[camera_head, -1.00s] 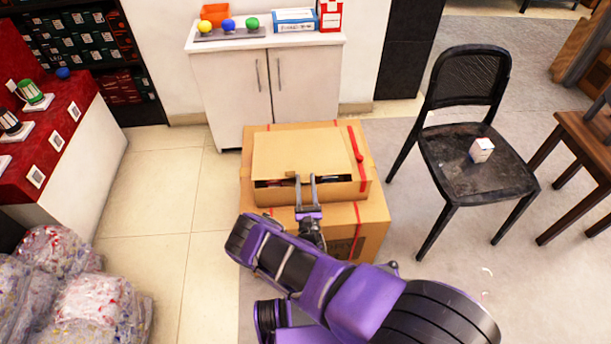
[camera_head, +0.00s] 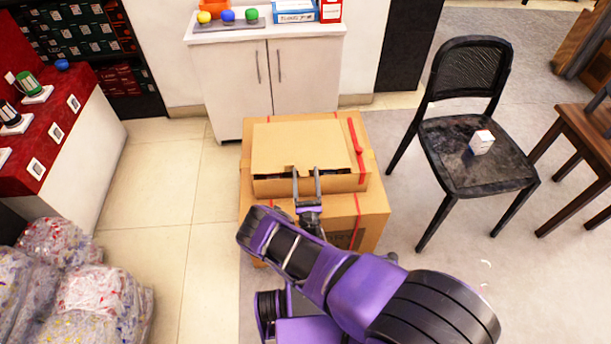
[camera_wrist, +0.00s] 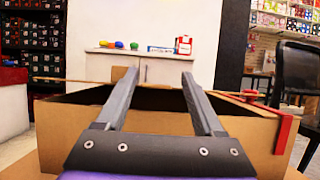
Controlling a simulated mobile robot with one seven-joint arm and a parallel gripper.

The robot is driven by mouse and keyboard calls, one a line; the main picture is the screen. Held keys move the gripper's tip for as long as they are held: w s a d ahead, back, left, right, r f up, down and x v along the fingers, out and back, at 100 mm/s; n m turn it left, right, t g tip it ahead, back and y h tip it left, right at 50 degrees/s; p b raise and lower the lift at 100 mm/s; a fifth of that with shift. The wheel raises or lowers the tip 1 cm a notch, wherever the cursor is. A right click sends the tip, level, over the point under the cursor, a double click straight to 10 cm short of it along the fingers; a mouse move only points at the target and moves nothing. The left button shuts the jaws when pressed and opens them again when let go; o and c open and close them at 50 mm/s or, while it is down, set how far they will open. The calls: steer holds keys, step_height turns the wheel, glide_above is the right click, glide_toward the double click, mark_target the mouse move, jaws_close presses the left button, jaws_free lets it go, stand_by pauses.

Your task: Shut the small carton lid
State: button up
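The small carton (camera_head: 345,183) is a brown cardboard box on top of a larger carton. Its lid (camera_head: 300,146) lies nearly flat over the top. A dark gap shows along the front edge, so it is not flush. In the wrist view the carton's front wall (camera_wrist: 75,130) faces me, and the lid (camera_wrist: 70,80) shows as a thin edge above a dark opening. My gripper (camera_head: 306,172) is at the carton's front edge, fingers pointing forward. In the wrist view my gripper (camera_wrist: 160,80) has its fingers apart with nothing between them. I cannot tell whether they touch the lid.
The larger carton (camera_head: 372,212) with red tape supports the small one. A white cabinet (camera_head: 235,80) stands behind. A black chair (camera_head: 470,170) with a small cube (camera_head: 481,142) is to the right. Stacked plastic bags (camera_head: 95,300) lie at lower left.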

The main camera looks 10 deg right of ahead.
step_height(320, 180, up, 10)
steer(key=shift+r+p, duration=0.1)
steer(key=shift+p, duration=1)
